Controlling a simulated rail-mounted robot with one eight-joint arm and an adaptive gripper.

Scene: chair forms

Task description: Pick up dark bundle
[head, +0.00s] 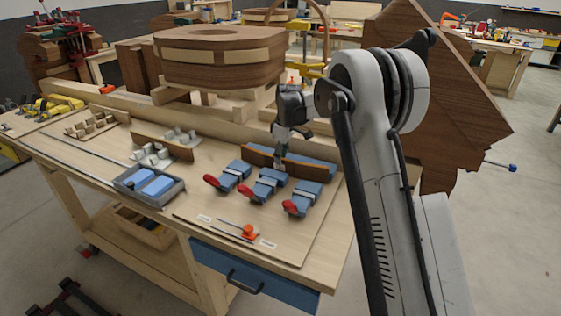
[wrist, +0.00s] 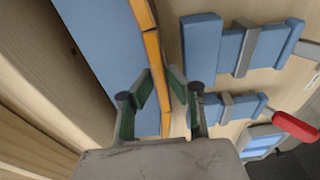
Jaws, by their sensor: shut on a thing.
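The dark bundle, a long thin brown strip (head: 307,171), stands on edge on the workbench behind a row of blue clamps. In the wrist view its upper edge (wrist: 151,50) looks orange and runs between my fingers. My gripper (head: 281,158) reaches down from above and is shut on the strip near its middle. In the wrist view my gripper (wrist: 163,88) has one green-sided finger on each side of the strip. The fingers hide part of the strip. I cannot tell whether it is clear of the bench.
A blue form (head: 321,167) lies close behind the strip. Blue clamps (head: 268,183) with red handles stand close in front. A grey tray (head: 173,194) with blue blocks is at left. A large wooden form (head: 220,68) stands behind. The bench front has some bare wood.

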